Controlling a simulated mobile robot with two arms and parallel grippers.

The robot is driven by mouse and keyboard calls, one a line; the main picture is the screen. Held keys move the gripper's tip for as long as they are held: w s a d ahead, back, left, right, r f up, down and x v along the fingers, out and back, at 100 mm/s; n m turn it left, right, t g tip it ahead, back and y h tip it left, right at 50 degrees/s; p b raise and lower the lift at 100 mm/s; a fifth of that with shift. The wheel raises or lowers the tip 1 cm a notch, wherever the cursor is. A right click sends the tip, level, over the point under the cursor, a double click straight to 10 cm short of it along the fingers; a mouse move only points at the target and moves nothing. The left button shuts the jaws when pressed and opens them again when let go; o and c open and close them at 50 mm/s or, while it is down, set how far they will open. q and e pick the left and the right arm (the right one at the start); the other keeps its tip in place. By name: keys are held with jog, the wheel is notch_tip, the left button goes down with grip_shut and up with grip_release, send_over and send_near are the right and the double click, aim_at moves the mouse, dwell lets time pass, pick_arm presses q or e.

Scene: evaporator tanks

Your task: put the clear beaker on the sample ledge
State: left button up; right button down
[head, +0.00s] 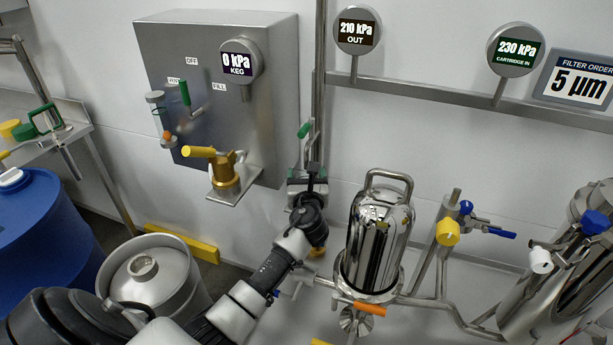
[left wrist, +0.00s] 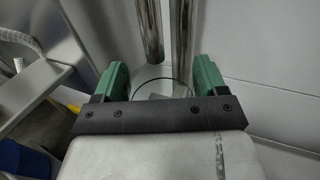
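My left gripper (head: 308,172) reaches up in front of the vertical steel pipe, right of the grey panel box. In the left wrist view its two green fingers (left wrist: 159,78) stand apart. Between them is a clear, round-rimmed thing that looks like the clear beaker (left wrist: 160,72), its sides seeming to meet both fingers. In the head view the beaker cannot be made out clearly at the gripper. I cannot tell which surface is the sample ledge; a small metal ledge (head: 232,195) under the brass valve juts from the panel box. My right gripper is not in view.
The panel box (head: 215,100) with levers is left of the gripper. A green lever (head: 305,130) is just above it. A shiny filter housing (head: 378,240) stands close on the right. A steel keg (head: 155,275) and blue drum (head: 40,235) stand at left.

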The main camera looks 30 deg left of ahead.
pick_arm(q)
jog(key=o, duration=0.3)
jog(key=shift+s+d+r, duration=0.1)
jog(key=shift+s+d, duration=0.05)
jog(key=shift+s, duration=0.05)
jog(key=v, duration=0.3)
jog(key=shift+p, duration=0.35)
jog(key=v, duration=0.8)
jog(key=shift+s, duration=0.25)
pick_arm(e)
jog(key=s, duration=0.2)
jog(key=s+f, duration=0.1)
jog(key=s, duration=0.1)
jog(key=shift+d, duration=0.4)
pick_arm(q)
jog(key=shift+d, duration=0.1)
